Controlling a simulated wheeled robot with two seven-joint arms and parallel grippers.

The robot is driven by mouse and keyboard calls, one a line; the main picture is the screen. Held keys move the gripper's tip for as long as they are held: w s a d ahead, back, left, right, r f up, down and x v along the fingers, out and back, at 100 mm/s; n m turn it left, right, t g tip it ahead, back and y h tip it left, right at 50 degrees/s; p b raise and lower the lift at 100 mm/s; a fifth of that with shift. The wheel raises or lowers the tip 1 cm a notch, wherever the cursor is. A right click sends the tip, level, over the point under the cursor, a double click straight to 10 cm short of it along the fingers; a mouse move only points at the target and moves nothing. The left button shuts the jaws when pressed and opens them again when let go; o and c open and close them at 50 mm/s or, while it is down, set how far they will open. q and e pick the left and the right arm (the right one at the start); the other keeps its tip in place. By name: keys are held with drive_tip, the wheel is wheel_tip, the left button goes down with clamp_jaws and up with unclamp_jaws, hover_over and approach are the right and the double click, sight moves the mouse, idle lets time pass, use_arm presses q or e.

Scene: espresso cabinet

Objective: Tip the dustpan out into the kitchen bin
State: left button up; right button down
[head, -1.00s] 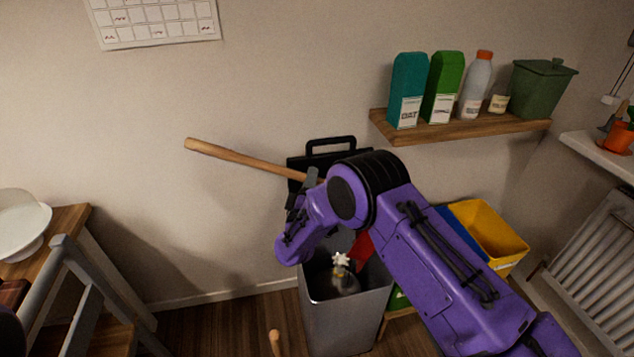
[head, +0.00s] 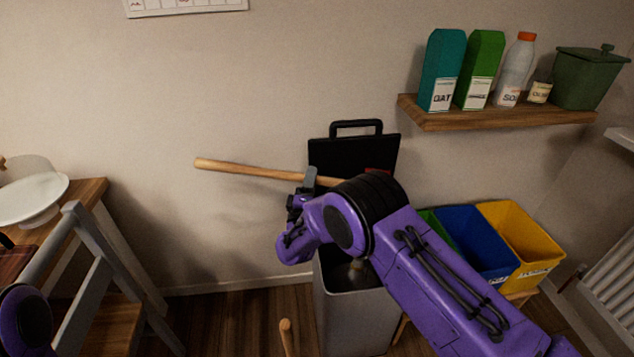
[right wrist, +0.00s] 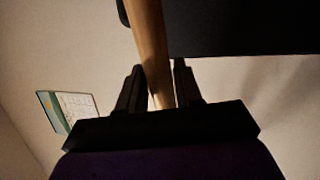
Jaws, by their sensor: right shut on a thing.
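The dustpan's long wooden handle (head: 245,171) points left, nearly level, in front of the wall. My right gripper (head: 310,180) is shut on this handle; in the right wrist view the handle (right wrist: 150,45) runs between the fingers (right wrist: 158,82). The dustpan's pan is mostly hidden behind my right arm; a dark red patch against the lid may be part of it. The grey kitchen bin (head: 345,322) stands open below my right gripper, with its black lid (head: 328,152) raised against the wall. A small brownish thing (head: 355,272) shows inside the bin. My left gripper is out of view.
Blue (head: 472,240) and yellow (head: 520,245) crates stand right of the bin. A wall shelf (head: 500,116) with cartons and bottles is at upper right. A wooden handle end (head: 287,335) rises before the bin.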

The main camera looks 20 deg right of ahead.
drive_tip(key=w+a+f+n+y+b, duration=0.1)
drive_tip(key=a+f+n+b, duration=0.1)
drive_tip(key=f+b, duration=0.3)
drive_tip(key=w+a+f+n+t+y+b, duration=0.1)
drive_tip(key=w+a+f+n+b, duration=0.1)
drive_tip(key=a+f+n+b, duration=0.1)
drive_tip(key=shift+w+f+n+y+b, duration=0.15)
drive_tip(key=shift+f+n+y+b, duration=0.25)
drive_tip(key=shift+f+n+b, duration=0.4)
idle(1.6)
